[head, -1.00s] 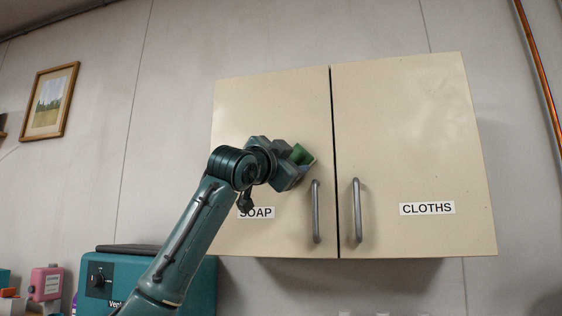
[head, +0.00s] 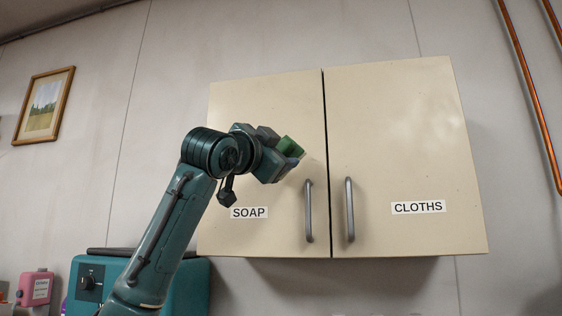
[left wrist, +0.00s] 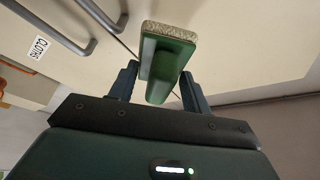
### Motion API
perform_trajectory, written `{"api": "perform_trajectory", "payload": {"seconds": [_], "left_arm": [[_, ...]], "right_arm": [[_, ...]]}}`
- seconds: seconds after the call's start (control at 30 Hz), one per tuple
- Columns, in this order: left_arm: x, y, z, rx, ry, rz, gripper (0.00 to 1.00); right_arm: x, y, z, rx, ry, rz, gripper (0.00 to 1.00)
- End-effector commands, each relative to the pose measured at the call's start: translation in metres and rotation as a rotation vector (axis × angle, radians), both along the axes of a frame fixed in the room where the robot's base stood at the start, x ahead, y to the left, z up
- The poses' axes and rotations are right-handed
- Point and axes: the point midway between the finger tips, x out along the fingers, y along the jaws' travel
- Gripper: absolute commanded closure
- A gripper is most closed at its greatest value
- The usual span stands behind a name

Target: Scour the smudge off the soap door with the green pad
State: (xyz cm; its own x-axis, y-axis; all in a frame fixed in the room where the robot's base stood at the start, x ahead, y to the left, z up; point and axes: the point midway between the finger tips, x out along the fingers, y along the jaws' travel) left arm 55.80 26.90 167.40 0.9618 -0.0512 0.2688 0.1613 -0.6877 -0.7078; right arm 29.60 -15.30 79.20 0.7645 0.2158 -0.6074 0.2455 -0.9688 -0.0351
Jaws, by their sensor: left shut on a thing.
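The soap door (head: 232,110) is the left cream door of a wall cabinet, with a SOAP label (head: 249,213) and a grey bar handle (head: 308,210). My left gripper (head: 280,160) is in front of the door, above and left of the handle. It is shut on the green pad (head: 291,146). In the left wrist view the pad (left wrist: 163,68) sits between the two dark fingers, with its rough grey-beige scouring face (left wrist: 170,31) outward. I cannot tell whether the pad touches the door. I cannot make out the smudge; my gripper and arm cover part of the door.
The cloths door (head: 395,130) is shut beside the soap door and has its own bar handle (head: 349,210). A teal machine (head: 90,280) and a pink container (head: 36,288) stand below left. A framed picture (head: 44,105) hangs left; copper pipes (head: 530,90) run at right.

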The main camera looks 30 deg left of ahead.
Motion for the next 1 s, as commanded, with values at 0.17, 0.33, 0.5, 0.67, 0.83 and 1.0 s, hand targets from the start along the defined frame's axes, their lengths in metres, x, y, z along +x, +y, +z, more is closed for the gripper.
{"api": "perform_trajectory", "payload": {"seconds": [0.17,0.33,0.5,0.67,0.83,1.0], "left_arm": [[-0.003,-0.001,0.001,0.000,-0.001,0.000,0.76],[-0.003,-0.001,0.001,0.000,-0.002,-0.001,0.76],[-0.010,-0.003,0.000,0.000,-0.004,-0.001,0.76],[-0.025,-0.006,0.000,0.000,-0.004,-0.002,0.76],[-0.032,-0.008,0.000,0.000,-0.001,-0.001,0.76],[-0.032,-0.008,0.001,0.000,-0.001,-0.001,0.76]], "right_arm": [[0.000,0.000,-0.001,0.000,0.001,0.000,1.00],[0.000,0.000,-0.001,0.000,0.001,0.000,1.00],[0.002,0.000,-0.005,-0.001,-0.002,0.000,1.00],[0.003,0.000,-0.010,0.000,-0.004,0.000,1.00],[0.003,0.000,-0.010,0.000,-0.006,0.000,1.00],[0.003,0.000,-0.009,0.001,-0.010,-0.001,1.00]]}}
